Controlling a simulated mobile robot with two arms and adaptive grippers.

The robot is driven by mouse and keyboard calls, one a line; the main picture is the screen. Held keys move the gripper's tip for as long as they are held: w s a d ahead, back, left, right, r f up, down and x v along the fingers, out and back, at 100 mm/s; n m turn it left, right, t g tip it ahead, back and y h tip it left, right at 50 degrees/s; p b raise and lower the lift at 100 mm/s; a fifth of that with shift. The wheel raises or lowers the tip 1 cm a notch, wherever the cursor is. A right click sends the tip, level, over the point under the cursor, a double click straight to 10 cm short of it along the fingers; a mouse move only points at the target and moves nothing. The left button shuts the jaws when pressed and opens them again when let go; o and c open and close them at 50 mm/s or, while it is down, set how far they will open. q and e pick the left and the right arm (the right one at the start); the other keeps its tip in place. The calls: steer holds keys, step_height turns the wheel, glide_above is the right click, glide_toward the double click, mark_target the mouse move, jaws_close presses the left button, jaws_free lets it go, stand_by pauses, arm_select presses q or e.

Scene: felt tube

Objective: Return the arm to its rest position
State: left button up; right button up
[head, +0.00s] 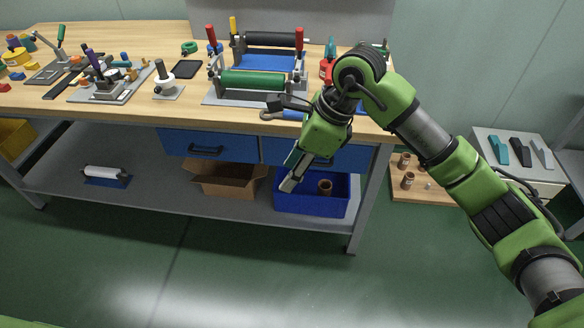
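My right arm comes in from the right edge and reaches over the bench's front edge. My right gripper (289,181) points down in front of the left end of the blue bin (312,207) on the lower shelf. Its fingers are seen nearly edge-on, so I cannot tell whether they are open or shut. I see nothing held in them. A brown tube (325,187) stands in the blue bin, to the right of the fingertips and apart from them. My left gripper is not in view.
The wooden bench top (130,108) carries a green roller device (253,80), several tools and small parts. A cardboard box (228,186) and white roll (104,172) lie on the lower shelf. Brown tubes stand on a wooden board (425,188) at right. The front floor is clear.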

steer(key=shift+w+f, duration=0.15)
steer(key=shift+w, duration=0.1)
steer(key=shift+s, duration=0.1)
